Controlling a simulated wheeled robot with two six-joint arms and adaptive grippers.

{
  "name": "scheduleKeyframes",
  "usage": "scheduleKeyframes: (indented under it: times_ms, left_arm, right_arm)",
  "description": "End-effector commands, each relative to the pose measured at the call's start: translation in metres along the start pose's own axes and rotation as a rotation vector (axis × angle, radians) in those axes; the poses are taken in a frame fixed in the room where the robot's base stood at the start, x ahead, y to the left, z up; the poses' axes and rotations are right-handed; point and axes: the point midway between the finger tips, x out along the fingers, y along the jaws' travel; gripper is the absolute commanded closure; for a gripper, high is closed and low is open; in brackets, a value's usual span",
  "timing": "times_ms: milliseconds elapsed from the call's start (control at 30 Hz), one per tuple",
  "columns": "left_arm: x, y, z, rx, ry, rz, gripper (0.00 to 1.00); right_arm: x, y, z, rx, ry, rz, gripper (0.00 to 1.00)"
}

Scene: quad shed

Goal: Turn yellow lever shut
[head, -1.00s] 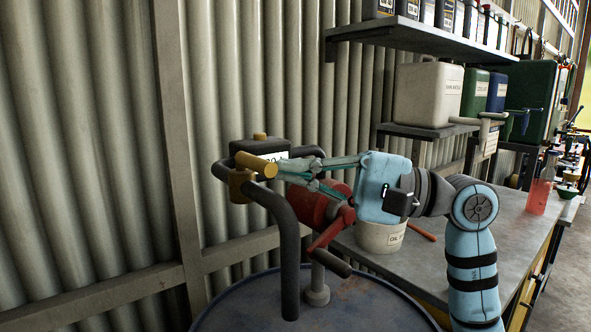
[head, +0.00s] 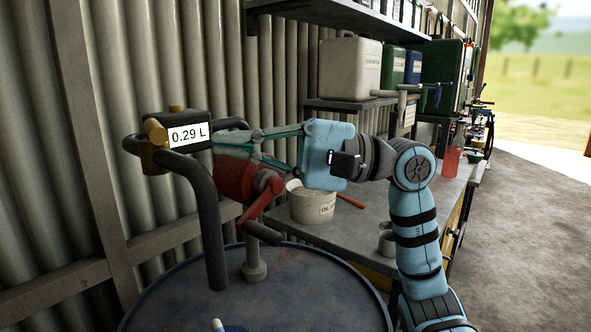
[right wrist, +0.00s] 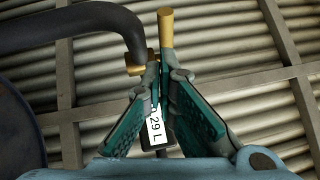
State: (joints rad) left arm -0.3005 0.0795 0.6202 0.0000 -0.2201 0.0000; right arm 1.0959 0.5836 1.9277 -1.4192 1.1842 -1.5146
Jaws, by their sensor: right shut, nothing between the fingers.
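The yellow lever (head: 157,132) is a short round bar on the brass-coloured valve body (head: 150,158) of the dark pipe. In the head view it shows nearly end-on, left of the meter reading 0.29 L (head: 188,135). In the right wrist view the lever (right wrist: 166,28) stands up beyond the fingertips. My right gripper (head: 232,142) is shut and empty, its fingers pointing left beside the meter, apart from the lever in the head view. The right wrist view shows the fingertips (right wrist: 164,78) close together, partly covering the meter. My left gripper is not in view.
A red pump with a crank (head: 250,190) stands on the blue drum (head: 290,290), just below my right fingers. A curved dark pipe (head: 208,220) rises left of it. The bench (head: 360,220) holds a pale bucket (head: 308,205). Shelves with cans stand behind; open floor is at right.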

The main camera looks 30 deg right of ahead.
Motion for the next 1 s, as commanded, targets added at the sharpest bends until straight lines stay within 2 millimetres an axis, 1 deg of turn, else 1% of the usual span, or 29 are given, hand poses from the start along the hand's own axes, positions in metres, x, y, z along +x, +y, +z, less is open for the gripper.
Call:
scheduleKeyframes:
  times_ms: [33, 200, 300, 400, 500, 867, 1000]
  left_arm:
    - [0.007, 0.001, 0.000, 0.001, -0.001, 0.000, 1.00]
    - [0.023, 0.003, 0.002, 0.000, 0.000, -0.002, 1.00]
    - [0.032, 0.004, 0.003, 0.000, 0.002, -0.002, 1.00]
    - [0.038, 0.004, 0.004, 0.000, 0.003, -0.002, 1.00]
    - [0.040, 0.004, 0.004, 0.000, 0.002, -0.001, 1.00]
    - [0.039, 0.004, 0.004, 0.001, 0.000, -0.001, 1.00]
    - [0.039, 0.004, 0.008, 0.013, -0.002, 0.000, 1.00]
  right_arm:
    - [-0.013, 0.006, 0.002, -0.005, 0.008, 0.006, 1.00]
    - [-0.054, 0.009, 0.015, -0.003, 0.007, 0.004, 1.00]
    - [-0.073, 0.009, 0.024, -0.003, 0.006, 0.003, 1.00]
    - [-0.085, 0.008, 0.029, -0.002, 0.002, 0.001, 1.00]
    - [-0.090, 0.007, 0.031, -0.002, 0.000, 0.001, 1.00]
    - [-0.090, 0.005, 0.031, 0.000, 0.000, 0.001, 1.00]
    - [-0.094, 0.008, 0.034, 0.015, 0.004, -0.002, 1.00]
